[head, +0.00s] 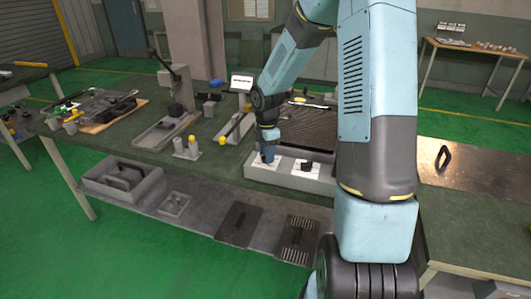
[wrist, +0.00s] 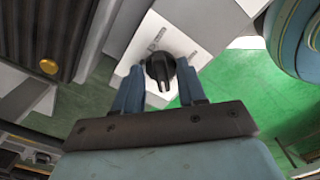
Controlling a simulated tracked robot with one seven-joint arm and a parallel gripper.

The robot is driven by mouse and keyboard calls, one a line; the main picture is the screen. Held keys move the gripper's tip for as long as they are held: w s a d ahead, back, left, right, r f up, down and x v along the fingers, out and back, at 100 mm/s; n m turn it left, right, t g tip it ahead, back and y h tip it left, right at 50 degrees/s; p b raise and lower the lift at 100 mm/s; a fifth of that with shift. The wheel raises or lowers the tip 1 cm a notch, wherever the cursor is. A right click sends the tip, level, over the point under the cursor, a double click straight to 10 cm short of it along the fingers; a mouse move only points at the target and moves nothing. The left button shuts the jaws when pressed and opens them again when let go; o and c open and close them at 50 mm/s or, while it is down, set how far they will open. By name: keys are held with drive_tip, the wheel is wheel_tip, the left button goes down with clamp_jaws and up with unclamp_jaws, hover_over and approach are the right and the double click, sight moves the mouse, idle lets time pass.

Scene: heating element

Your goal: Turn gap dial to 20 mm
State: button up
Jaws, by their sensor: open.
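A black dial (wrist: 160,70) with a ridged grip sits on a white label plate (wrist: 185,45) on the panel. Its ridge points roughly down in the wrist view, and the printing is too small to read. My gripper (wrist: 160,66) is open, with one blue finger on each side of the dial; I cannot tell whether they touch it. In the head view, my gripper (head: 267,157) is at the left label plate of the grey machine front (head: 285,180) and hides the dial there. A second black dial (head: 306,167) is on the right plate.
The dark ribbed bed (head: 305,120) of the machine lies behind the panel. A metal sheet with a black handle (head: 444,157) lies to the right.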

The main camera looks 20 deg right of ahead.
clamp_jaws()
idle(0.3)
drive_tip(key=shift+a+r, duration=0.1)
drive_tip(key=shift+m, duration=0.3)
